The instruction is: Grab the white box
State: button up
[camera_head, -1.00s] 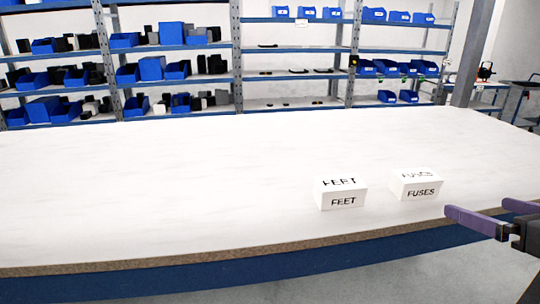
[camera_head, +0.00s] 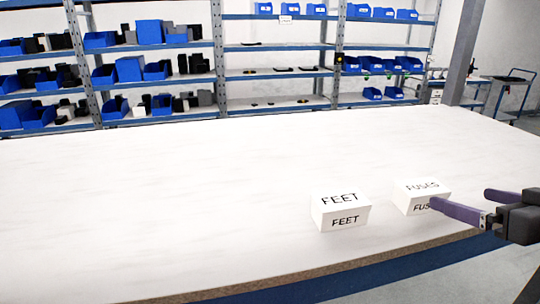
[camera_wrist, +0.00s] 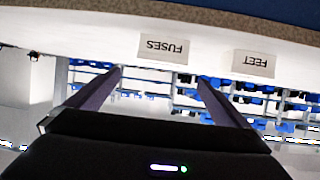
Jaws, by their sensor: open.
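Two white boxes stand on the white table (camera_head: 180,190). The box lettered FEET (camera_head: 340,211) is nearer the middle of the head view, and the box lettered FUSES (camera_head: 420,191) is to its right. My gripper (camera_head: 462,203) is at the right, open and empty. One finger overlaps the lower right of the FUSES box in the head view; whether it touches cannot be told. In the wrist view, which is upside down, the FUSES box (camera_wrist: 163,48) lies ahead between the fingers, and the FEET box (camera_wrist: 253,64) is off to the right.
The table's brown front edge (camera_head: 310,273) runs below the boxes. The table is clear to the left and behind them. Shelves with blue bins (camera_head: 130,69) stand behind the table, and a blue trolley (camera_head: 514,90) is at the far right.

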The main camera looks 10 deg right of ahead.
aim_at(425, 188)
jog(key=shift+x, duration=4.35)
jog(key=shift+x, duration=2.6)
jog(key=shift+a, duration=0.15)
jog(key=c, duration=1)
